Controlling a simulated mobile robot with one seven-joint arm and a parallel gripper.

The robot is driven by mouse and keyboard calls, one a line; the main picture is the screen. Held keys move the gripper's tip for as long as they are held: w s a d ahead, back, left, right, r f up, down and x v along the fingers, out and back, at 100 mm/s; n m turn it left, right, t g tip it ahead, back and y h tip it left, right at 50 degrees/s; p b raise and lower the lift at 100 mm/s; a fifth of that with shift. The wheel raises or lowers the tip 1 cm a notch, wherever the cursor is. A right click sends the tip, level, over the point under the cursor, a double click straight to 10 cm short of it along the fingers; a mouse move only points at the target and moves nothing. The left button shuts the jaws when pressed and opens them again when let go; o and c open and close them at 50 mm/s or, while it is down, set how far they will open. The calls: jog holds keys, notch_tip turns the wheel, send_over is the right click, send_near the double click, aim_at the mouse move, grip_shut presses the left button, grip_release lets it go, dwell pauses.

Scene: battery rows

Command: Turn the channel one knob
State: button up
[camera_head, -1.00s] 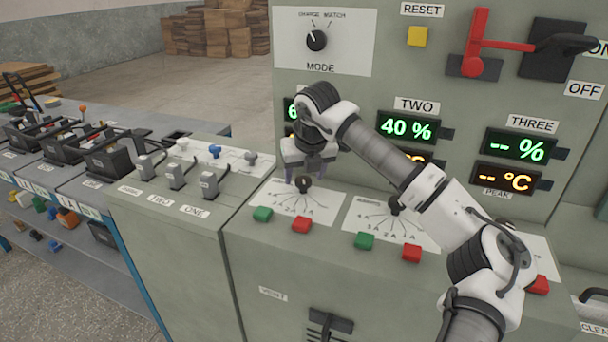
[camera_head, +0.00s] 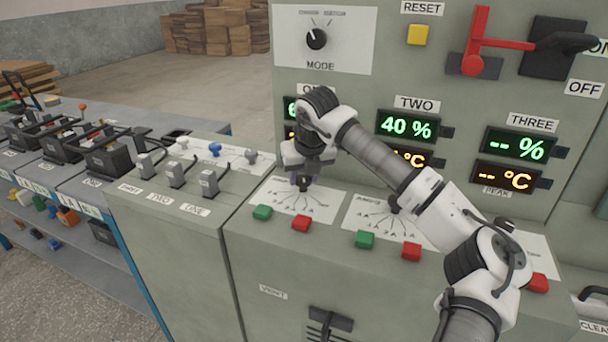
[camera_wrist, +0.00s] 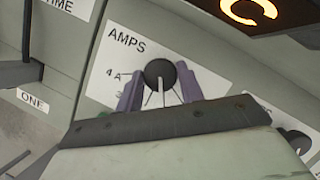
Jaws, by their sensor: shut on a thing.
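The channel one knob (camera_wrist: 159,73) is black and round with a pale pointer line, on a white dial plate (camera_wrist: 107,75) marked AMPS with 4 A at its left. In the wrist view my gripper (camera_wrist: 160,92) has one purple finger on each side of the knob, shut on it. In the head view my gripper (camera_head: 304,182) points down at the leftmost dial plate (camera_head: 322,205) on the sloped panel, and its fingers hide most of the knob.
A green button (camera_head: 262,212) and a red button (camera_head: 301,223) sit just in front of the dial. The channel two plate (camera_head: 372,217) lies to the right under my arm. The display labelled TWO (camera_head: 408,126) reads 40 %. Levers (camera_head: 208,183) stand to the left.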

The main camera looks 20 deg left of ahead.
jog(key=shift+w+d+r+n+g+y+p, duration=0.15)
jog(key=shift+n+g+y, duration=0.25)
jog(key=shift+n, duration=1.05)
jog(key=shift+s+a+f+n+g+y+p, duration=0.1)
jog(key=shift+n+g+y+p, duration=0.25)
jog(key=shift+n, duration=1.1)
jog(key=shift+w, duration=0.1)
jog(key=o, duration=1)
jog(key=shift+d, duration=0.1)
jog(key=b+v, duration=0.1)
jog(key=v, duration=1.2)
jog(key=shift+d+r, duration=0.15)
jog(key=shift+r, duration=0.25)
